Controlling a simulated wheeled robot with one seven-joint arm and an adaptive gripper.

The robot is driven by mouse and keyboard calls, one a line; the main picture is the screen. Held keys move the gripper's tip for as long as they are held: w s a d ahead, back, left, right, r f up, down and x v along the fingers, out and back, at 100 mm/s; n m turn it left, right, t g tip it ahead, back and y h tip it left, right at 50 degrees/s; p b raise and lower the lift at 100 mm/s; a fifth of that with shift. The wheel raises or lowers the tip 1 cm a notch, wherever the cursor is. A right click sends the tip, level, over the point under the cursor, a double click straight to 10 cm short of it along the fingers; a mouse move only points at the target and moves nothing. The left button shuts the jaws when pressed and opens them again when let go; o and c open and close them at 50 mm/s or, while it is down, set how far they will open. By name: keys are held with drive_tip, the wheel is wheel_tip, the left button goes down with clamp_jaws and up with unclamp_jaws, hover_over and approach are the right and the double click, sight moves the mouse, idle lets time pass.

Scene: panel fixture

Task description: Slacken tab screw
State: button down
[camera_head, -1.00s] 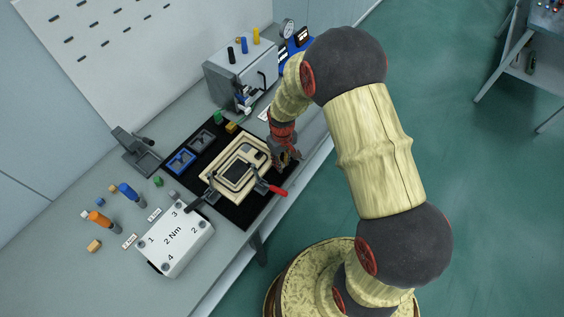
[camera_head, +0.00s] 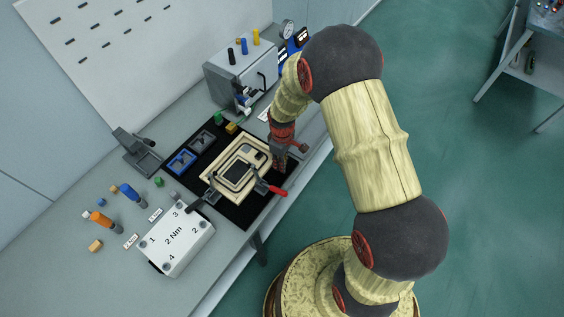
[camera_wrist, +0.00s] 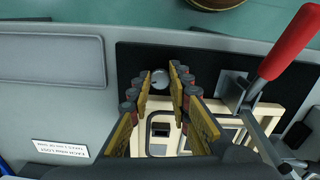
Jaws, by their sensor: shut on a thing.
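The tab screw shows in the wrist view as a round grey slotted head (camera_wrist: 160,77) between my fingertips, at the cream frame's edge on the black mat. My gripper (camera_wrist: 160,80) points down with its fingers closed in on both sides of the head. In the head view my gripper (camera_head: 280,163) is at the right corner of the cream frame (camera_head: 217,185), and the screw is hidden there by the fingers. The frame lies flat on the black mat (camera_head: 236,214).
A red-handled clamp (camera_head: 276,190) stands close to my gripper; its handle (camera_wrist: 292,42) rises at the right of the wrist view. A white box marked 2 Nm (camera_head: 176,240), a blue tray (camera_head: 182,161) and a grey cabinet (camera_head: 232,79) stand around the mat.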

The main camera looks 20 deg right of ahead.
drive_tip(key=c, duration=1.6)
unclamp_jaws()
drive_tip(key=shift+c, duration=0.2)
wheel_tip(320, 180, up, 12)
